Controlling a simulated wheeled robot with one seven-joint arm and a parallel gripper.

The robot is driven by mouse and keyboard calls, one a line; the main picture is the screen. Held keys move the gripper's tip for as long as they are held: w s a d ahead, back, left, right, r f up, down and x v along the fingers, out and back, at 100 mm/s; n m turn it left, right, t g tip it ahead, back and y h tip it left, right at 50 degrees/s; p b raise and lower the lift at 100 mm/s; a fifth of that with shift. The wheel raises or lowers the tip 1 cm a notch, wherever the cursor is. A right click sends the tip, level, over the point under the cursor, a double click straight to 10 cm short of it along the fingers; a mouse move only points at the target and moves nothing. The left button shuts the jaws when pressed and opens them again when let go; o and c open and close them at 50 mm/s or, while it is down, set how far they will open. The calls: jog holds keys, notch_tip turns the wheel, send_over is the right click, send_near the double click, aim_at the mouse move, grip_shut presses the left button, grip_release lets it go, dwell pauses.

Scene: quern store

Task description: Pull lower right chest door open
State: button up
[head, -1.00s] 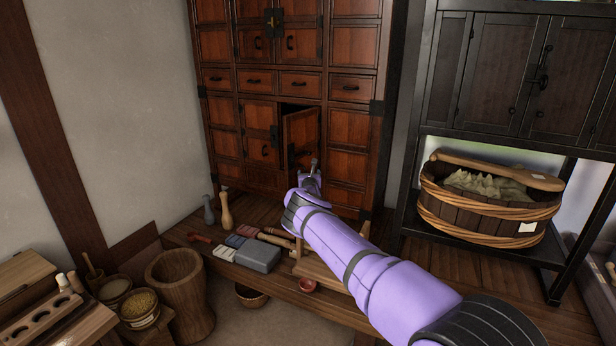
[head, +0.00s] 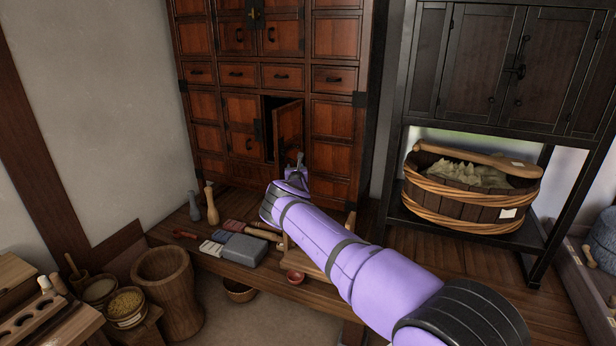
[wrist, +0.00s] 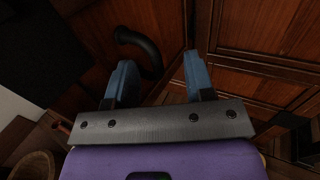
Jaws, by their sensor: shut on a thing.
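The dark red wooden chest (head: 338,115) stands against the back wall. Its lower right door (head: 289,128) is ajar, its leaf swung out with a dark gap at its left. The lower left door (head: 241,120) beside it is closed. My gripper (head: 297,165) is low in front of the open leaf. In the wrist view, a black curved handle (wrist: 142,46) lies on the door panel (wrist: 168,25), next to the blue fingers of my gripper (wrist: 163,66). The fingers are shut on this handle; the exact contact is partly hidden.
A low wooden bench in front of the chest holds a grey block (head: 244,250) and small tools. A mortar (head: 173,285) stands at the left. A black cabinet with a wooden tub (head: 470,213) stands at the right.

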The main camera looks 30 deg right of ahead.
jog(key=s+d, duration=0.2)
jog(key=s, duration=0.8)
jog(key=shift+s, duration=0.35)
dwell(0.6)
jog(key=shift+s, duration=0.1)
dwell(0.4)
jog(key=v, duration=1)
jog(key=shift+s+a, duration=0.2)
jog(key=shift+s, duration=0.1)
